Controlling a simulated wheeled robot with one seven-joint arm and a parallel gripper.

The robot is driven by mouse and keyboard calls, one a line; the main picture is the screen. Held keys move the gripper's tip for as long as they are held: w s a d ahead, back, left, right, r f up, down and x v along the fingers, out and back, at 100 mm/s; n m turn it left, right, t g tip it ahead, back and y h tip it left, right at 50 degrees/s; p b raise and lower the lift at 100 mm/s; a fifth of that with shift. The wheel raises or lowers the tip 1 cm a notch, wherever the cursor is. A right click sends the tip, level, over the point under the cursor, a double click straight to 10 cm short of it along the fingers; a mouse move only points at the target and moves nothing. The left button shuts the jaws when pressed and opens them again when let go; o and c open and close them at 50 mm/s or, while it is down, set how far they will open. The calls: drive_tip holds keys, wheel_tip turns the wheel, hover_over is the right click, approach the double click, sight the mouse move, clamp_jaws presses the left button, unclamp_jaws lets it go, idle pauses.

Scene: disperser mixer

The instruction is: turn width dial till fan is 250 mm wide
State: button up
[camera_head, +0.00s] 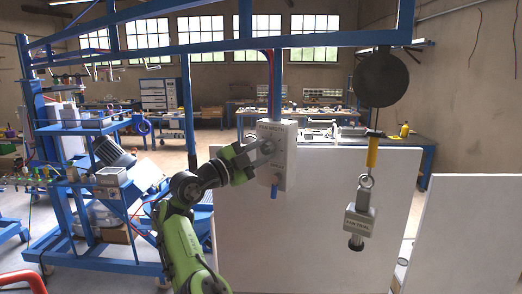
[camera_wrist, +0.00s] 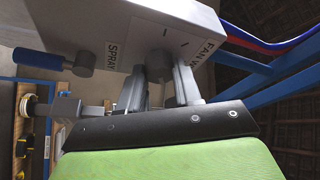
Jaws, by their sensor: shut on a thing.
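The grey-white control box (camera_head: 290,160) hangs from the blue overhead frame, with lettering for fan width at its top. The round grey width dial (camera_head: 267,146) is on its front face. My gripper (camera_head: 259,150) reaches it from the left. In the wrist view, the dial (camera_wrist: 160,65) sits between the two fingers of my gripper (camera_wrist: 158,78), which is shut on it. Small dark marks show on the box face near the dial. The dial's exact setting cannot be read. No spray fan is visible.
A blue-handled spray lever (camera_head: 274,190) sits below the dial and also shows in the wrist view (camera_wrist: 45,60). A grey tool (camera_head: 360,218) hangs at right from a yellow-handled hook, below a dark disc (camera_head: 381,78). White panels (camera_head: 315,235) stand behind.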

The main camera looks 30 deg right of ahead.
drive_tip(key=m+g+y, duration=0.1)
drive_tip(key=m, duration=0.2)
drive_tip(key=shift+r+m, duration=0.1)
drive_tip(key=shift+m, duration=0.3)
drive_tip(key=shift+r+m+y, duration=0.1)
drive_tip(key=shift+m+y, duration=0.8)
drive_tip(key=shift+m, duration=1)
drive_tip(key=o, duration=1)
drive_tip(key=shift+o, duration=0.2)
